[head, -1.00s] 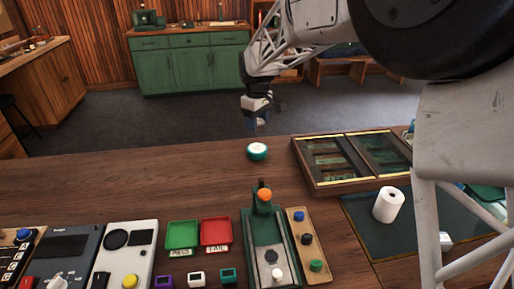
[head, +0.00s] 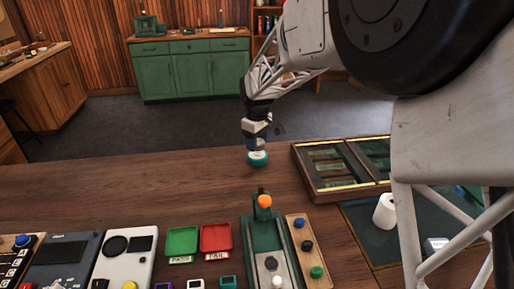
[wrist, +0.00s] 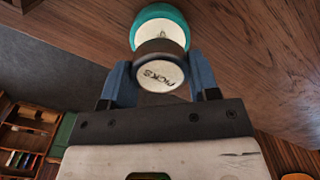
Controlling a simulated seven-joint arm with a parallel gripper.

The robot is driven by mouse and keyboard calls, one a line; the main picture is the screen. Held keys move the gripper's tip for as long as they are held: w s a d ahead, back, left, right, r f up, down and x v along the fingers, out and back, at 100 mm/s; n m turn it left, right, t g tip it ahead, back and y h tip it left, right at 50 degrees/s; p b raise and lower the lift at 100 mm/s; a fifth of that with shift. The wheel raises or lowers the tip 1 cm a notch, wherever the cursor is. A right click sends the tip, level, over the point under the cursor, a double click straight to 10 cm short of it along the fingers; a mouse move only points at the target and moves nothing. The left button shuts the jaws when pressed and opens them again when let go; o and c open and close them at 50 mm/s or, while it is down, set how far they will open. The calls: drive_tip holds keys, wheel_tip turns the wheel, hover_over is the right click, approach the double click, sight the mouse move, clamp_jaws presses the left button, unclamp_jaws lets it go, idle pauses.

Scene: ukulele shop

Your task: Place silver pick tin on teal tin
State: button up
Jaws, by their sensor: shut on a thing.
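The teal tin (head: 257,160) is on the wooden bench near its far edge. It is round, and the wrist view shows its teal side (wrist: 158,14) and pale top, partly covered by the silver pick tin. The silver pick tin (wrist: 160,72) is round with a dark brownish side and a pale lid lettered "PICKS". My gripper (wrist: 161,80) is shut on it, one blue finger on each side. In the head view my gripper (head: 257,147) points down right over the teal tin. I cannot tell whether the two tins touch.
A wooden glass-topped case (head: 325,190) lies to the right of the teal tin, with a white roll (head: 384,210) in front of it. A green fixture with an orange knob (head: 264,201) and green and red trays (head: 216,237) are nearer. The bench left of the tin is clear.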

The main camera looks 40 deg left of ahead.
sight(258, 141)
drive_tip(key=shift+f, duration=1.3)
drive_tip(key=shift+f, duration=0.1)
drive_tip(key=o, duration=0.9)
wheel_tip(258, 141, up, 12)
drive_tip(key=shift+d, duration=0.1)
idle(0.5)
